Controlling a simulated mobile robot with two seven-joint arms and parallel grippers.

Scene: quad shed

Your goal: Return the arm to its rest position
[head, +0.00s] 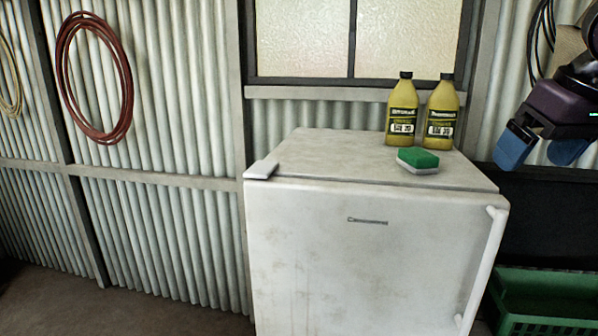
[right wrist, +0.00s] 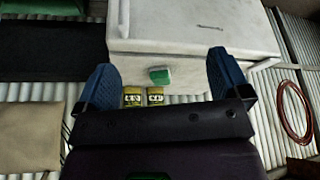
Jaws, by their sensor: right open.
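My right gripper (head: 541,150) is at the right edge of the head view, above and to the right of the fridge. Its two blue fingers are spread with nothing between them in the head view. In the right wrist view the open fingers (right wrist: 163,84) frame the fridge top in the distance. My left gripper is in neither view.
A white fridge (head: 350,245) carries two yellow bottles (head: 402,112) (head: 441,115) and a green and white sponge (head: 418,160). A green crate (head: 550,295) stands low at the right. A red hose (head: 62,75) hangs on the corrugated wall.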

